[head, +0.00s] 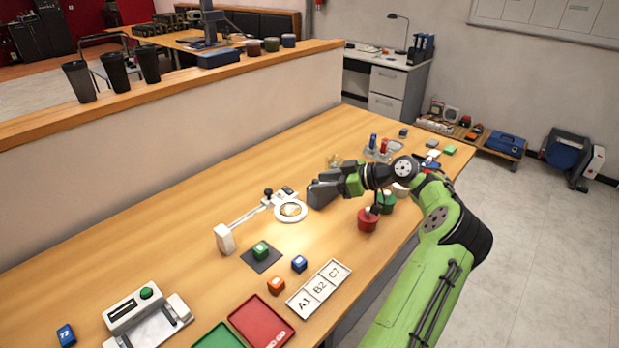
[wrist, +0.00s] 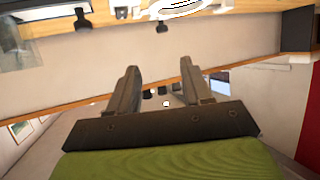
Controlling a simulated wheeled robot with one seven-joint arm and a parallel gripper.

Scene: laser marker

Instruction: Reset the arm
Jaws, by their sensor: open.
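My green arm reaches in from the right in the head view, over the right part of the wooden table. My gripper (head: 322,190) is held above the table, just right of the lit ring magnifier, and points left. In the wrist view my gripper (wrist: 160,82) shows two grey fingers spread wide apart, with nothing between them. The wrist view looks out across the room, upside down. In the head view the fingers partly overlap each other.
The ring magnifier (head: 291,209) stands left of my gripper. A red pot (head: 367,220) and a green pot (head: 386,202) stand below my arm. A raised ledge (head: 200,84) runs behind the table.

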